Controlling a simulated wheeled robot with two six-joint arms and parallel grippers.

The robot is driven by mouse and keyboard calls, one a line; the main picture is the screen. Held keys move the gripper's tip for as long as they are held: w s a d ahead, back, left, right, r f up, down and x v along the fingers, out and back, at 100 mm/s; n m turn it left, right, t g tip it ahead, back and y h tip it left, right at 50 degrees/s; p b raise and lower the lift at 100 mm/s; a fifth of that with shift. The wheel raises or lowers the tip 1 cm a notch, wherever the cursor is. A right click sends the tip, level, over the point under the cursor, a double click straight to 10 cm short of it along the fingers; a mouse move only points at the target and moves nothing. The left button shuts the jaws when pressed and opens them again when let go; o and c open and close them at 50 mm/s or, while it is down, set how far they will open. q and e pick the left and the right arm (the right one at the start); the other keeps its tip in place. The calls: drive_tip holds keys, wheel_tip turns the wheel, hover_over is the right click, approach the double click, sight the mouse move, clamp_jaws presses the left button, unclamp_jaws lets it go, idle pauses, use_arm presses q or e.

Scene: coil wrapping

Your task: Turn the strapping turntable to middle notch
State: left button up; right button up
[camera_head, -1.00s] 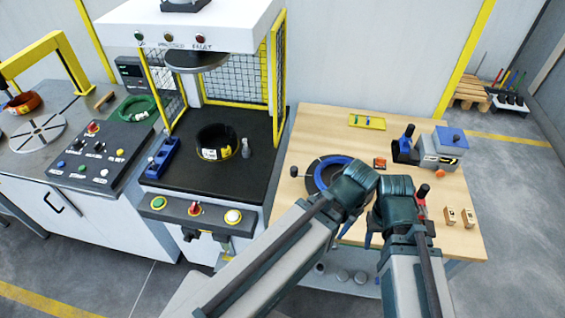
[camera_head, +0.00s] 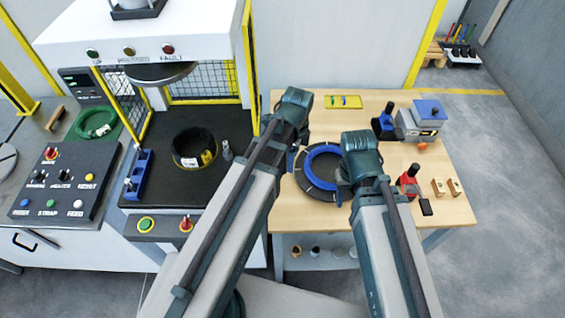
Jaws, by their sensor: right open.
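The strapping turntable (camera_head: 304,186) is a dark disc on the wooden table, with a blue coil (camera_head: 318,158) lying on it. My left gripper (camera_head: 291,158) is at the turntable's left rim, pointing down. Its fingers are mostly hidden behind its own wrist, so I cannot tell its opening or whether it touches the rim. My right gripper (camera_head: 340,192) is open at the turntable's right side, over or beside the rim. Its wrist covers the right part of the disc. The notch marks are too small to read.
A yellow tray (camera_head: 344,102) lies at the back. The press (camera_head: 190,125) with a dark coil (camera_head: 183,150) stands at the left.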

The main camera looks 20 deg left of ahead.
use_arm(q)
drive_tip(key=w+a+r+m+p, duration=0.1)
drive_tip(key=w+a+m, duration=0.3)
drive_tip(key=m, duration=0.2)
drive_tip(key=shift+r, duration=0.35)
use_arm(e)
drive_tip(key=shift+r, duration=0.85)
use_arm(q)
drive_tip(key=shift+f, duration=0.1)
wheel_tip(320, 180, down, 14)
drive_tip(key=b, duration=1.3)
drive_tip(key=shift+b, duration=0.35)
use_arm(e)
wheel_tip(320, 180, down, 14)
drive_tip(key=shift+r, duration=0.1)
use_arm(q)
drive_tip(key=shift+r, duration=0.2)
drive_tip(key=shift+c, duration=0.4)
clamp_jaws()
